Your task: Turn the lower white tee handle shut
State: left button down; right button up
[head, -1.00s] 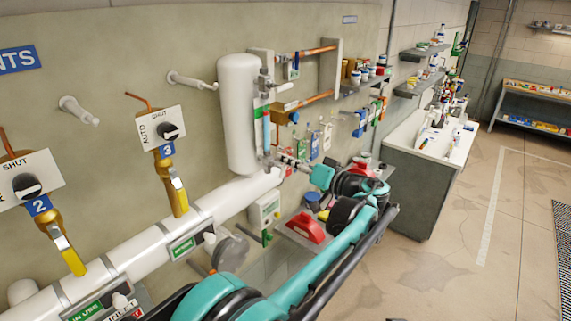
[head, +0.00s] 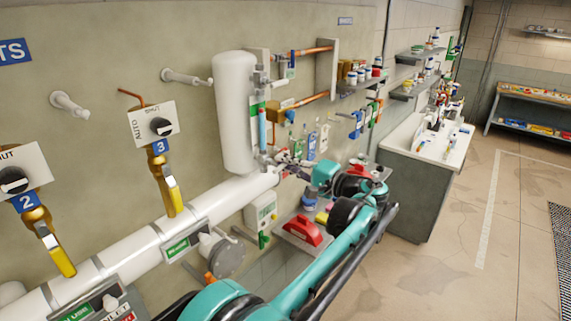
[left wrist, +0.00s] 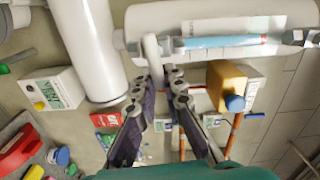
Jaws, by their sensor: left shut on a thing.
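The lower white tee handle (left wrist: 152,50) is at the bottom end of the sight glass, a clear tube with blue in it (left wrist: 222,43). The sight glass (head: 262,130) stands beside the white upright tank (head: 233,110) in the head view. My left gripper (left wrist: 160,76) is shut on the lower handle, with the handle's end between its fingertips. In the head view, my left gripper (head: 287,166) is small beside the tank's foot, and the handle is mostly hidden there. My right gripper is in neither view.
A thick white pipe (head: 138,245) runs below the tank. Numbered yellow-handled valves (head: 172,190) stand on it at left. Tags and small items hang on the wall behind the gripper.

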pick_arm(q)
jog(key=shift+f+m, duration=0.2)
jog(key=shift+m, duration=0.4)
jog(key=c, duration=1.6)
grip_release()
jog(key=shift+d, duration=0.1)
jog(key=v, duration=1.2)
